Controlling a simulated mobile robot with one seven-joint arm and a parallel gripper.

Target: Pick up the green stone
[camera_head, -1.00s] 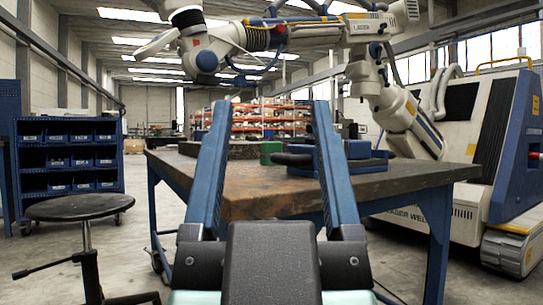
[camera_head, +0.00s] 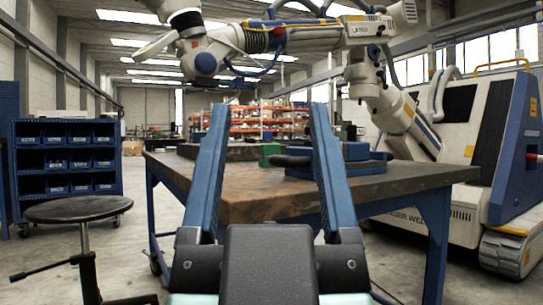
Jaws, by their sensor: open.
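The green stone (camera_head: 268,153) is a small green block on the far part of the worn brown table (camera_head: 240,195). It shows in the gap between my two fingers, nearer the right one. My gripper (camera_head: 267,108) is open, with two long blue fingers spread apart and nothing between them. It points toward the table from the front. In this view I cannot tell how far the fingertips are from the stone.
A blue block with a dark handle-like part (camera_head: 345,160) lies just right of the stone. A dark flat object (camera_head: 240,150) lies behind. A white robot machine (camera_head: 470,130) stands right; a stool (camera_head: 78,210) and blue bin shelf (camera_head: 65,160) stand left.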

